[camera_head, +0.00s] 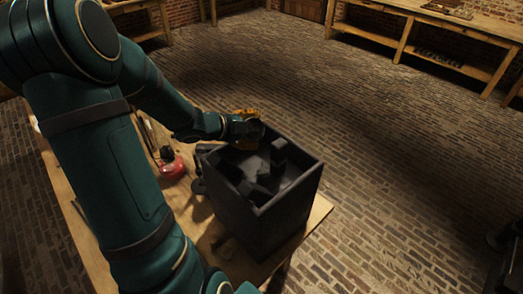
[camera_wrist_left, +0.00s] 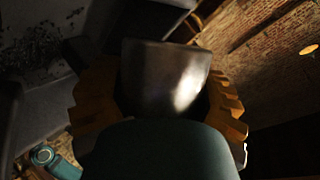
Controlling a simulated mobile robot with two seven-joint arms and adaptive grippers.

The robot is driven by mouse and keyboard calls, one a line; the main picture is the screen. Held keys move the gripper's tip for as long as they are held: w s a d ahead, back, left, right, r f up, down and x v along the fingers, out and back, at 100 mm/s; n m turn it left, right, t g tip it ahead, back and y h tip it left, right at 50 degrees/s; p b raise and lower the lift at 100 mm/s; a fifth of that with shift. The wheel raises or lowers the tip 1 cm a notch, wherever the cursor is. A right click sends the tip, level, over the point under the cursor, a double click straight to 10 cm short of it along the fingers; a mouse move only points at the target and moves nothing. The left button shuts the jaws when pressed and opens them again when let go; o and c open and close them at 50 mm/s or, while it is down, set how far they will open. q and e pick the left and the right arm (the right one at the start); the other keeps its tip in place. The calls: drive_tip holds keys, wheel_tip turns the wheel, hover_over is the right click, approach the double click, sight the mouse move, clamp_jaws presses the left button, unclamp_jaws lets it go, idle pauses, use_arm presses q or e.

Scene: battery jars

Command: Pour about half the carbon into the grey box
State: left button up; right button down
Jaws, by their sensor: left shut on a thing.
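The grey box (camera_head: 262,222) stands open-topped on the wooden table, with dark angular shapes inside it. My left gripper (camera_head: 246,122) is over the box's far left corner. In the left wrist view its yellow fingers (camera_wrist_left: 165,108) are shut on a smooth grey vessel (camera_wrist_left: 165,75). The vessel's mouth and contents are hidden, and I cannot tell how far it is tilted. Black specks, perhaps carbon (camera_wrist_left: 45,45), lie on a grey surface at the upper left of the wrist view. My right gripper is not in view.
The wooden table (camera_head: 78,222) runs under my left arm, and the box stands near its right edge. A red object (camera_head: 172,165) sits left of the box. Brick floor is clear beyond. A wooden workbench (camera_head: 440,50) stands at the back right.

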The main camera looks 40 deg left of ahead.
use_arm(q)
drive_tip(key=shift+r+n+h+p, duration=0.25)
drive_tip(key=shift+n+h+p, duration=0.3)
drive_tip(key=shift+p, duration=1.55)
drive_tip(key=shift+f+n+g, duration=0.25)
drive_tip(key=shift+f+g, duration=0.05)
drive_tip(key=shift+w+a+r+n+h, duration=0.15)
drive_tip(key=shift+a+n+h, duration=0.15)
drive_tip(key=shift+a+h, duration=0.15)
drive_tip(key=shift+w+a+r+n+h, duration=0.25)
drive_tip(key=shift+a+r+n+h, duration=0.35)
drive_tip(key=shift+a+n, duration=0.1)
drive_tip(key=shift+w+a+f+n+g+h, duration=0.15)
drive_tip(key=shift+a+n+h, duration=0.15)
drive_tip(key=shift+n+h, duration=0.1)
drive_tip(key=shift+w+a+f+n+g+h, duration=0.1)
drive_tip(key=shift+a+f+n+g+h, duration=0.05)
drive_tip(key=shift+a+n+h, duration=0.2)
drive_tip(key=shift+w+a+r+n+h, duration=0.1)
drive_tip(key=shift+a+r+n+h, duration=0.15)
drive_tip(key=shift+h, duration=0.1)
drive_tip(key=shift+a+r+n, duration=0.1)
drive_tip(key=shift+r+n, duration=0.2)
drive_tip(key=shift+r, duration=0.15)
wheel_tip(320, 180, up, 7)
drive_tip(key=shift+f, duration=0.2)
